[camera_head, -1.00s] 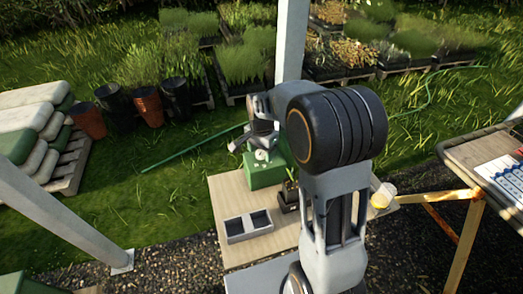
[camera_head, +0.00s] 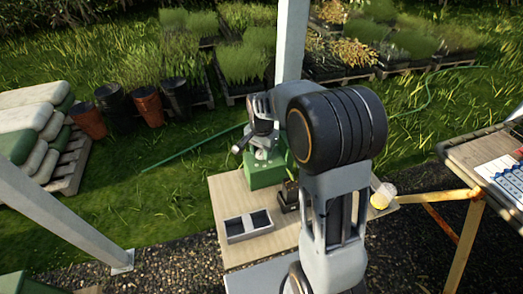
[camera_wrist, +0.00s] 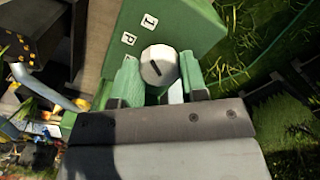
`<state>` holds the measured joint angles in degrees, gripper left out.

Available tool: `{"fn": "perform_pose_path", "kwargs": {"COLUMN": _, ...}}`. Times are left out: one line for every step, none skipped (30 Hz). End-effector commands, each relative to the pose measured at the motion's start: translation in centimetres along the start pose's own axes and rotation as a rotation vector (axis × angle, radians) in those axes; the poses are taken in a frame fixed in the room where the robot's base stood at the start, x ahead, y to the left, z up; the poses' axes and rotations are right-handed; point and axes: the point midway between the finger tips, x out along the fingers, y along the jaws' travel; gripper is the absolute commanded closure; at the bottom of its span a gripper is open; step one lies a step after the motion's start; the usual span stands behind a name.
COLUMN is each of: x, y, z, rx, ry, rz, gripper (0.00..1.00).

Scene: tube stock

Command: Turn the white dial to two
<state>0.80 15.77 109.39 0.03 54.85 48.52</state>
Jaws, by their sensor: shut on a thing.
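The white dial (camera_wrist: 159,66) sits on the face of a green box (camera_wrist: 190,20) and carries a dark pointer line. I cannot read the dial's setting clearly.
On the table (camera_head: 222,190) stand a grey two-part tray (camera_head: 248,226), a small dark pot (camera_head: 288,197) and a yellow-and-clear cup (camera_head: 382,196). A second table (camera_head: 470,155) is at the right. A white post (camera_head: 291,45) rises behind my arm.

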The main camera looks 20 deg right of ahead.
Motion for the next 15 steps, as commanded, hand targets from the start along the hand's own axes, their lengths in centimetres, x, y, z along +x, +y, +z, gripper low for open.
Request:
{"fn": "perform_pose_path", "kwargs": {"x": -0.05, "y": -0.03, "z": -0.01, "rx": -0.036, "ry": 0.001, "rz": 0.0, "gripper": 0.84}}
{"fn": "perform_pose_path", "kwargs": {"x": -0.05, "y": -0.04, "z": -0.01, "rx": -0.061, "ry": 0.001, "rz": 0.0, "gripper": 0.84}}
{"fn": "perform_pose_path", "kwargs": {"x": -0.05, "y": -0.05, "z": -0.02, "rx": -0.096, "ry": 0.001, "rz": 0.0, "gripper": 0.84}}
{"fn": "perform_pose_path", "kwargs": {"x": -0.05, "y": -0.05, "z": -0.01, "rx": -0.124, "ry": 0.001, "rz": 0.0, "gripper": 0.84}}
{"fn": "perform_pose_path", "kwargs": {"x": -0.05, "y": -0.06, "z": -0.02, "rx": -0.152, "ry": 0.001, "rz": 0.0, "gripper": 0.84}}
{"fn": "perform_pose_path", "kwargs": {"x": -0.06, "y": -0.07, "z": -0.01, "rx": -0.19, "ry": 0.001, "rz": 0.0, "gripper": 0.84}}
{"fn": "perform_pose_path", "kwargs": {"x": -0.06, "y": -0.08, "z": -0.01, "rx": -0.219, "ry": 0.001, "rz": 0.0, "gripper": 0.84}}
{"fn": "perform_pose_path", "kwargs": {"x": -0.06, "y": -0.08, "z": -0.01, "rx": -0.248, "ry": 0.001, "rz": 0.0, "gripper": 0.84}}
{"fn": "perform_pose_path", "kwargs": {"x": -0.06, "y": -0.09, "z": -0.01, "rx": -0.286, "ry": 0.001, "rz": 0.0, "gripper": 0.84}}
{"fn": "perform_pose_path", "kwargs": {"x": -0.06, "y": -0.1, "z": -0.01, "rx": -0.315, "ry": 0.001, "rz": 0.0, "gripper": 0.84}}
{"fn": "perform_pose_path", "kwargs": {"x": -0.06, "y": -0.1, "z": -0.01, "rx": -0.344, "ry": 0.001, "rz": 0.0, "gripper": 0.84}}
{"fn": "perform_pose_path", "kwargs": {"x": -0.06, "y": -0.11, "z": -0.01, "rx": -0.381, "ry": 0.001, "rz": 0.0, "gripper": 0.84}}
{"fn": "perform_pose_path", "kwargs": {"x": -0.06, "y": -0.12, "z": 0.0, "rx": -0.41, "ry": 0.001, "rz": 0.0, "gripper": 0.84}}
{"fn": "perform_pose_path", "kwargs": {"x": -0.06, "y": -0.13, "z": 0.0, "rx": -0.439, "ry": 0.001, "rz": 0.0, "gripper": 0.84}}
{"fn": "perform_pose_path", "kwargs": {"x": -0.06, "y": -0.13, "z": 0.0, "rx": -0.476, "ry": 0.001, "rz": 0.0, "gripper": 0.84}}
